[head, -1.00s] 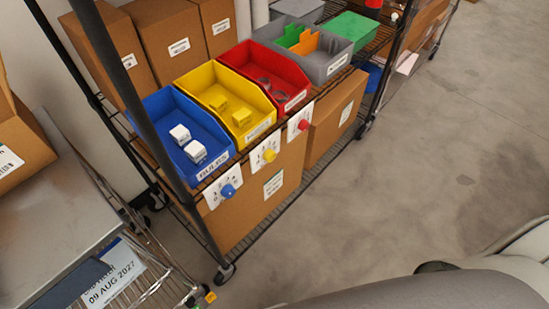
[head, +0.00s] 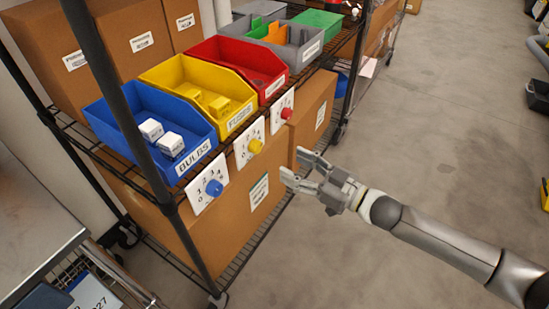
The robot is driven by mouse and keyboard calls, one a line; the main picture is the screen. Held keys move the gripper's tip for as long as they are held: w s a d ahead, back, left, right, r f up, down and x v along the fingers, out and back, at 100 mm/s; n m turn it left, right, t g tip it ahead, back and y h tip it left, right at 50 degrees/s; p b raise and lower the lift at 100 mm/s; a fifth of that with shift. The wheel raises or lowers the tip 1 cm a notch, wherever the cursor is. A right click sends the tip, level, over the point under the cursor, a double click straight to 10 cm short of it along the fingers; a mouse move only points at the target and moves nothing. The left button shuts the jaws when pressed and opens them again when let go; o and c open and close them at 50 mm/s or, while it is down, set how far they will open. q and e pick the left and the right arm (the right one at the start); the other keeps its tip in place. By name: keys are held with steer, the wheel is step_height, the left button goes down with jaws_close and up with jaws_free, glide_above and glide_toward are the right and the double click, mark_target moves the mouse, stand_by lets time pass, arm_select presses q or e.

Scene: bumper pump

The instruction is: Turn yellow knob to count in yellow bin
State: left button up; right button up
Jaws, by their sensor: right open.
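The yellow knob (head: 255,146) sits on a white dial plate (head: 243,154) at the shelf's front edge, below the yellow bin (head: 171,72). The yellow bin holds yellow boxes; two (head: 219,106) show clearly near its front, and others may be partly hidden. The knob's pointer setting is too small to read. My right gripper (head: 290,168) is open and empty, in front of the shelf, to the right of and a little below the yellow knob, apart from it. My left gripper is not in view.
A blue bin (head: 111,127) with two white boxes and a blue knob (head: 214,187) are at left. A red bin (head: 224,53) and red knob (head: 287,113) are at right. A black shelf post (head: 108,90) stands at front left.

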mark_target(259, 148)
arm_select(q)
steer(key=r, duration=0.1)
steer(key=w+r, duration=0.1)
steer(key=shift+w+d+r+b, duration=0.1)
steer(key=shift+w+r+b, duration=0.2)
steer(key=shift+b, duration=0.1)
arm_select(e)
steer(key=x, duration=1)
steer(key=shift+w+a, duration=0.25)
steer(key=shift+w, duration=0.05)
steer(key=c, duration=1)
